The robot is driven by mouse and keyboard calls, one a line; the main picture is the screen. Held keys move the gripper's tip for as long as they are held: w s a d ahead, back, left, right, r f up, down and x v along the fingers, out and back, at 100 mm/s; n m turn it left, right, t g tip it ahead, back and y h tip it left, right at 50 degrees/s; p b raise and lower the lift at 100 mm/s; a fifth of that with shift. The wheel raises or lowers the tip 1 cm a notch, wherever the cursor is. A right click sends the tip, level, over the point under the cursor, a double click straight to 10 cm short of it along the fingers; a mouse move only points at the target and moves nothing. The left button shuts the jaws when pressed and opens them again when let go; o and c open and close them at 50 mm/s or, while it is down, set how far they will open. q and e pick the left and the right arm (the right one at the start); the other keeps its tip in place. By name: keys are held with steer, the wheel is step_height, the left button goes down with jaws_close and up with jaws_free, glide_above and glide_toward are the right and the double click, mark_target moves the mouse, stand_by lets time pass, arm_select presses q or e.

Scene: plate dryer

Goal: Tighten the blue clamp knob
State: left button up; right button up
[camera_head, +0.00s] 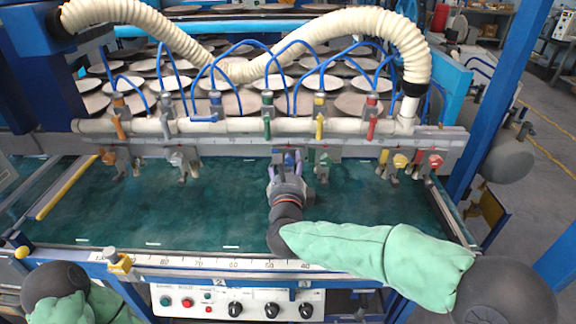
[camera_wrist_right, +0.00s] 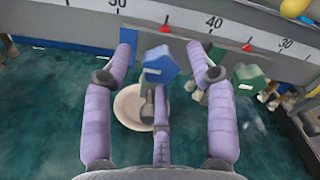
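The blue clamp knob (camera_wrist_right: 160,66) is in the middle of the right wrist view, under the grey rail with the number scale. That gripper has purple fingers, which also show in the right wrist view (camera_wrist_right: 159,62). Two fingers stand apart on either side of the knob, and a third comes up from below. Gaps show between the side fingers and the knob, so the gripper is open around it. My left gripper is out of view; only part of my left arm shows.
A green clamp knob (camera_head: 322,158) sits close to the right of my right gripper. A grey clamp (camera_head: 179,160) is to the left; yellow (camera_head: 400,160) and red (camera_head: 435,160) knobs are further right. White hoses (camera_head: 390,35) run above.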

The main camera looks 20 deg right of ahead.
steer(key=v, duration=1.2)
stand_by(0.5)
